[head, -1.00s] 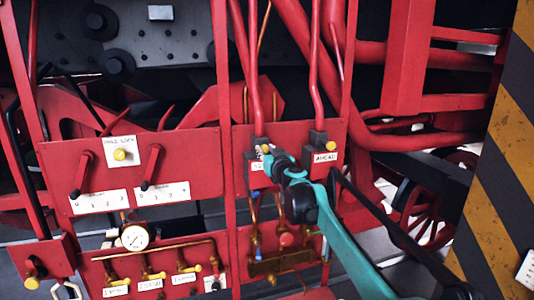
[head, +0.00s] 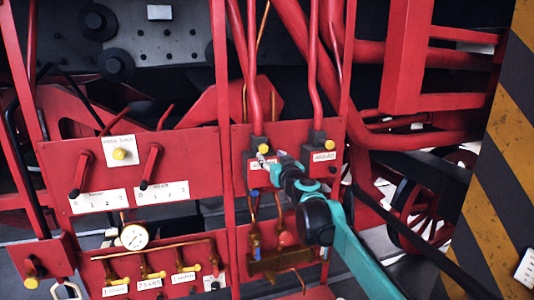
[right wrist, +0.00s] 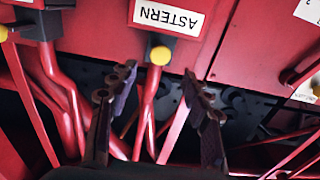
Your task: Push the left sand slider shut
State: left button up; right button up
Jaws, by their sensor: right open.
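The left sand slider is a dark block on the red panel with a yellow knob (head: 263,148), under a red pipe. In the right wrist view its yellow knob (right wrist: 160,55) sits below the ASTERN label (right wrist: 170,16), which reads upside down. My right gripper (head: 267,162) is in front of this slider and partly hides its label. In the right wrist view the right gripper (right wrist: 158,74) is open and empty, its fingers to either side of the knob's line. Contact with the knob cannot be made out. My left gripper is out of view.
Copper pipework (head: 268,262) lies below. Two red levers (head: 150,166) and a gauge (head: 134,237) are at left. A striped post (head: 490,190) stands at right.

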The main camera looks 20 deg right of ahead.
jog(key=s, duration=0.5)
jog(key=shift+d, duration=0.1)
jog(key=shift+w+f, duration=0.1)
jog(key=s+a+f+n+g+y+b, duration=0.15)
jog(key=s+a+f+b, duration=0.4)
jog(key=f, duration=0.65)
jog(key=s+a+f+g+y+b, duration=0.1)
jog(key=s+a+f+g+b, duration=0.1)
jog(key=s+f+b, duration=0.8)
jog(key=s+a+f+n+g+y+b, duration=0.15)
jog(key=s+a+f+b, duration=0.35)
jog(key=f, duration=0.9)
jog(key=s+d+f+m+g+h+b, duration=0.1)
jog(key=s+f+b, duration=0.4)
jog(key=f, duration=0.6)
jog(key=s+d+f+m+g+h+b, duration=0.1)
jog(key=s+f+b, duration=0.4)
jog(key=f, duration=0.6)
jog(key=s+d+f+m+g+h+b, duration=0.1)
jog(key=s+d+f+g+b, duration=0.3)
jog(key=f, duration=0.7)
jog(key=shift+s+d+h+b, duration=0.15)
jog(key=shift+s+h+b, duration=0.6)
jog(key=shift+h+b, duration=0.05)
